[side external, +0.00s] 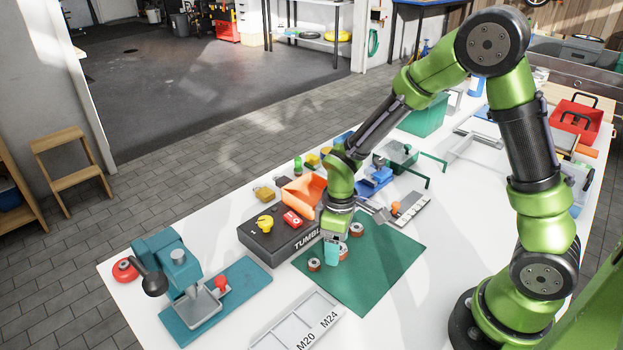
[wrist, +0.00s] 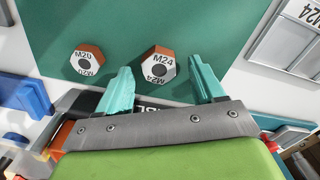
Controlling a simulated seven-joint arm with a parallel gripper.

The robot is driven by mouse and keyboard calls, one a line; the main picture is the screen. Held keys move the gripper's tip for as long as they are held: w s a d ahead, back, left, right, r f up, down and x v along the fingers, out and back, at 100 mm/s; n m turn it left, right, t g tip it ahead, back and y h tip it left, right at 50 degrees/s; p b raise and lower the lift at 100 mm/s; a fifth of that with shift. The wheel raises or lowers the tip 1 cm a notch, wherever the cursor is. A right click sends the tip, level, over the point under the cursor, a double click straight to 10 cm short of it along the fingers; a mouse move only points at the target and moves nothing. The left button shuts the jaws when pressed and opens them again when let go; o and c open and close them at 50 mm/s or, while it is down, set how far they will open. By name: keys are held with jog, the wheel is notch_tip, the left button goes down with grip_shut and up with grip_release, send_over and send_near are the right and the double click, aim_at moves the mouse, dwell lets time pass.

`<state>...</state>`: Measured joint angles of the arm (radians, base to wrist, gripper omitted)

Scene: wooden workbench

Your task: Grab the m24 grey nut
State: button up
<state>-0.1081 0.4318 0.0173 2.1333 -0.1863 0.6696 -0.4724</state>
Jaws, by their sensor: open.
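The M24 nut (wrist: 158,66) is hexagonal, with a pale grey top marked M24, a dark centre and orange-brown sides. It lies on the green mat (wrist: 215,30) in the wrist view. A smaller M20 nut (wrist: 87,60) lies to its left. My gripper (wrist: 161,84) is open, its teal fingers apart and empty; the M24 nut shows between and just beyond the fingertips. In the side view my gripper (side external: 332,250) is low over the mat among three nuts; their markings are too small to read there.
A light tray (side external: 297,322) labelled M20 and M24 stands at the mat's front left. A dark tumbler box (side external: 275,243) with an orange hopper (side external: 303,190) is close behind my gripper. A teal press (side external: 190,285) stands at left. The mat's right part (side external: 385,255) is clear.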

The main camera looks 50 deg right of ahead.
jog(key=shift+f, duration=0.25)
jog(key=c, duration=1.2)
